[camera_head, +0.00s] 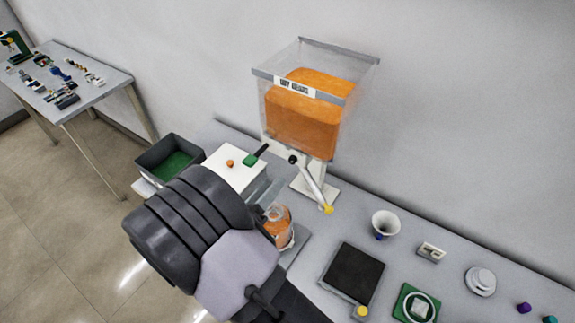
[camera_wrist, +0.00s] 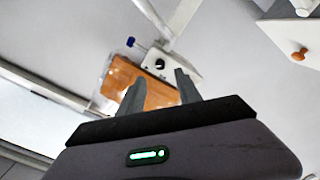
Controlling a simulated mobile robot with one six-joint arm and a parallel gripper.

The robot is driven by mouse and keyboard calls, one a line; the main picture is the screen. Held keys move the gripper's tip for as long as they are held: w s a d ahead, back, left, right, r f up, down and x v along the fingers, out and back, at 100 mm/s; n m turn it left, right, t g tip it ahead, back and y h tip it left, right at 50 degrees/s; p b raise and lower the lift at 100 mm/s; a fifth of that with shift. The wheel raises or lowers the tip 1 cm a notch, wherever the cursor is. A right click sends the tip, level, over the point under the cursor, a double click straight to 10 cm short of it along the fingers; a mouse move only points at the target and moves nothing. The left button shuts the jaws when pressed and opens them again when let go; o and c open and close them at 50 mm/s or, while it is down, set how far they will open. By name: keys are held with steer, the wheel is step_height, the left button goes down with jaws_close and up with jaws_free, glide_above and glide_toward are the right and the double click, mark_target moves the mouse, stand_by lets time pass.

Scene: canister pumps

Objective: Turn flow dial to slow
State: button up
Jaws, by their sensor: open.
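A small black round dial (camera_wrist: 160,64) with a pale mark sits on a light grey housing (camera_wrist: 184,63) in the wrist view. It lies just past my open fingertips (camera_wrist: 160,77), roughly between them, and apart from them as far as I can tell. Which setting the mark points to is too small to read. In the head view my gripper (camera_head: 268,192) is beside a clear jar of orange contents (camera_head: 277,222), partly hiding it. I cannot make out the dial there. A clear hopper of orange material (camera_head: 305,108) with a label stands behind, over a white stand.
A white lever with a black ball (camera_head: 293,159) and yellow tip (camera_head: 327,209) slants beside the stand. A white box (camera_head: 231,180) with an orange knob is left. A dark pad (camera_head: 353,271), white funnel (camera_head: 385,223) and green-based item (camera_head: 417,303) lie right.

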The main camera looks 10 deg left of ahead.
mark_target(292, 163)
steer(key=x, duration=0.8)
jaws_close()
